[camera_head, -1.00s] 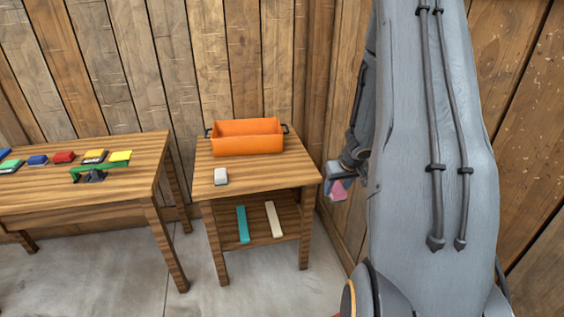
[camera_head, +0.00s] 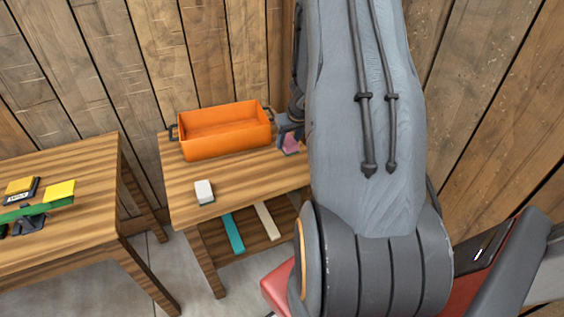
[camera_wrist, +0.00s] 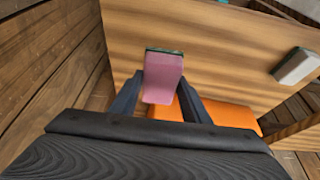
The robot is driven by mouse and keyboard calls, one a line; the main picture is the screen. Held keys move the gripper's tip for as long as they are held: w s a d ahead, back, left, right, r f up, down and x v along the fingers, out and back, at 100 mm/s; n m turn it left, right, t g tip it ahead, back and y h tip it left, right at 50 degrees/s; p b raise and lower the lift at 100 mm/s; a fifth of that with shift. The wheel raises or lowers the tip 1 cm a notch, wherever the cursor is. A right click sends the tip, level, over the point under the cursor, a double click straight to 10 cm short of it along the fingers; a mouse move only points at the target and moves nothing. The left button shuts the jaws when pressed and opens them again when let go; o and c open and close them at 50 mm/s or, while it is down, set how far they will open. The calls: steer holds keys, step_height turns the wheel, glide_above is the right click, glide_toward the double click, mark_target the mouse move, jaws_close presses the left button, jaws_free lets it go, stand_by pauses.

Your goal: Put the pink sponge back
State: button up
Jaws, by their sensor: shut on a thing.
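The pink sponge (camera_head: 290,144) shows just left of my large grey arm in the head view. In the wrist view the pink sponge (camera_wrist: 162,76) has a dark green edge at its far end and sits between the two fingers. My gripper (camera_wrist: 160,98) is shut on it. In the head view my gripper (camera_head: 287,130) is partly hidden by my arm, beside the right end of an orange bin (camera_head: 225,150). The bin has dark handles and looks empty in the part I see. It also shows behind the fingers in the wrist view (camera_wrist: 228,113).
The bin stands on a small wooden table (camera_head: 240,178), with a white-grey block (camera_head: 204,191) near its front. A teal bar (camera_head: 233,233) and a cream bar (camera_head: 267,221) lie on the lower shelf. Another table (camera_head: 75,215) with coloured items stands left. Wooden walls are behind and right.

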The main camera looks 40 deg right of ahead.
mark_target(293, 148)
steer(key=shift+f+b, duration=4.3)
steer(key=shift+f, duration=0.5)
steer(key=o, duration=0.9)
steer(key=shift+f, duration=0.1)
steer(key=shift+o, duration=0.2)
steer(key=p+v, duration=0.7)
steer(key=v, duration=0.5)
steer(key=shift+s+p, duration=0.15)
steer(key=shift+p, duration=0.15)
